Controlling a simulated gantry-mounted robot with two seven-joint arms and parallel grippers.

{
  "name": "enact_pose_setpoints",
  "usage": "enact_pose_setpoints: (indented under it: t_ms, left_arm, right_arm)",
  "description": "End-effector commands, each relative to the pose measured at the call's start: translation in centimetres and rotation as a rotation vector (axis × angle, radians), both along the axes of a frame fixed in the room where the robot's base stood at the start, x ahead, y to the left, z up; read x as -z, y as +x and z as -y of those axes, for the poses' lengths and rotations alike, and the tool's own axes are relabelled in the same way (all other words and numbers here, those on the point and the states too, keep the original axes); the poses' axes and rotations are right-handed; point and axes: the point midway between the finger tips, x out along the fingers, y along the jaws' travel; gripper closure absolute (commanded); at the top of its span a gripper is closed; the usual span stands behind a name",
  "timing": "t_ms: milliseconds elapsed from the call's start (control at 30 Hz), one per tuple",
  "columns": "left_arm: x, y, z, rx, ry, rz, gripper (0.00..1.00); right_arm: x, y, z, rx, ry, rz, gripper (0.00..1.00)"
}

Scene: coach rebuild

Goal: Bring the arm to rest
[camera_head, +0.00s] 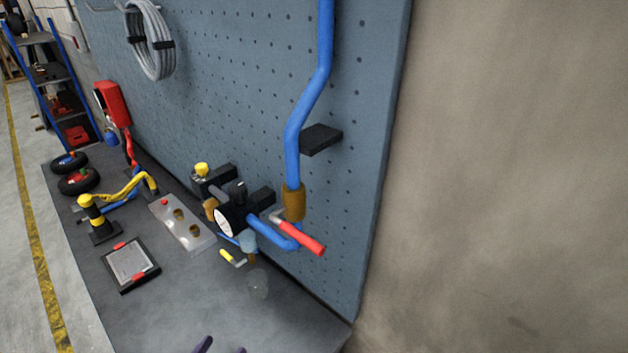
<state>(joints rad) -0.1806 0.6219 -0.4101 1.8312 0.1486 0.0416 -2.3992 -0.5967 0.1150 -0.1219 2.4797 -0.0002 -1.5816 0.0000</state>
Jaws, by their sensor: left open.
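Only the fingertips of my left gripper (221,348) show, dark purple, at the bottom edge of the head view. They are apart, with nothing visible between them. They are in front of the grey bench (190,295), at its near end. The rest of my left arm is out of view. My right gripper is not in view.
A blue pipe (304,110) runs down the pegboard (235,90) to a red-handled valve (302,238) and gauge (223,222). A clear cup (257,283) is below. A tablet-like panel (131,264) and metal plate (180,224) lie left. The near bench is clear.

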Motion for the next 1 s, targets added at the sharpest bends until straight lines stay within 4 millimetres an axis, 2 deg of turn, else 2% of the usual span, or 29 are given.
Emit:
enact_pose_setpoints:
  t_ms: [233,367,467,600,733,867,1000]
  left_arm:
    - [0.7,-1.1,1.0,-0.121,-0.304,-0.237,0.0]
    - [1.3,-2.3,1.4,-0.229,-0.518,-0.397,0.0]
    - [1.8,-3.9,1.8,-0.356,-0.744,-0.55,0.0]
    - [2.4,-7.1,1.9,-0.619,-1.124,-0.77,0.0]
    - [2.6,-10.9,1.7,-0.922,-1.47,-0.913,0.0]
    - [2.5,-14.9,1.3,-1.248,-1.771,-0.97,0.0]
    - [2.0,-19.0,0.7,-1.585,-2.028,-0.933,0.0]
  right_arm:
    - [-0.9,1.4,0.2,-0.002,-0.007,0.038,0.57]
    - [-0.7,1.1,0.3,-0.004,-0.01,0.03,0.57]
    - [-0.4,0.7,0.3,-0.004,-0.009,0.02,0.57]
    - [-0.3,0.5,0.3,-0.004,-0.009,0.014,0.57]
    - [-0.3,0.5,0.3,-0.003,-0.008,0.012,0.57]
    - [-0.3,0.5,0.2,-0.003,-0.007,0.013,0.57]
    - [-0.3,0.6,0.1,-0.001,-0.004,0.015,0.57]
